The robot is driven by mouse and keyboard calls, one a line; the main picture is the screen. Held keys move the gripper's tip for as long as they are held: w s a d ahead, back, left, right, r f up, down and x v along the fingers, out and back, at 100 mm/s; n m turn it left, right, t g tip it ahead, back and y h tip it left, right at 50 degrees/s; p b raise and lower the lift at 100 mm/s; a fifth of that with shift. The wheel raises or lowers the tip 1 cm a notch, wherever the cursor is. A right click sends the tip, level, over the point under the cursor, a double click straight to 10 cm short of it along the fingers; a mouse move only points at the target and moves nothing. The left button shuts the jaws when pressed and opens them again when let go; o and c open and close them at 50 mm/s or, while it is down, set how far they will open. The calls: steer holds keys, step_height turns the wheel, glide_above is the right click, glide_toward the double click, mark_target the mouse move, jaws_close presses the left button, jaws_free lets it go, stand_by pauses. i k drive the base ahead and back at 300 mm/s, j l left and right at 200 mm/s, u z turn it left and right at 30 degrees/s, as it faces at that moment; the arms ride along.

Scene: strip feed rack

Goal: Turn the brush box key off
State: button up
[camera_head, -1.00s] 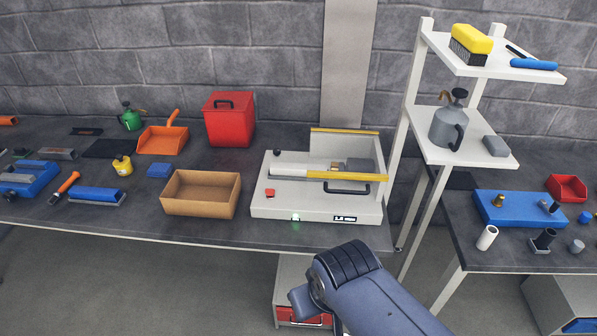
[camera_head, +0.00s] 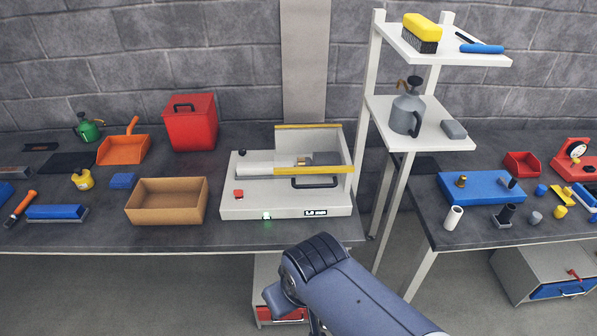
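A white machine (camera_head: 236,210) stands on the left bench, with a yellow-edged guard (camera_head: 318,170), a black handle and a small label plate on its front; I take it to be the brush box, but cannot be sure. A small red switch-like part (camera_head: 239,194) sits on its top left, and a black knob (camera_head: 242,153) is behind it. A greenish-white lamp (camera_head: 266,215) glows on its front edge. I cannot make out which part is the key or its position. My arm reaches up from the bottom, in front of the bench; my gripper's fingers do not show.
An open cardboard-brown box (camera_head: 165,215) stands left of the machine, with a red bin (camera_head: 190,122) behind. A white shelf post (camera_head: 367,110) rises close on the right. The shelf holds a yellow brush (camera_head: 421,30) and a grey can (camera_head: 406,114). A right bench carries a blue block (camera_head: 480,186).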

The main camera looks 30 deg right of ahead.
mark_target(238, 193)
steer(key=i+j+z, duration=0.15)
steer(key=i+z, duration=0.25)
steer(key=i+j+z, duration=0.2)
steer(key=z, duration=0.2)
steer(key=i+j, duration=0.05)
steer(key=i, duration=0.05)
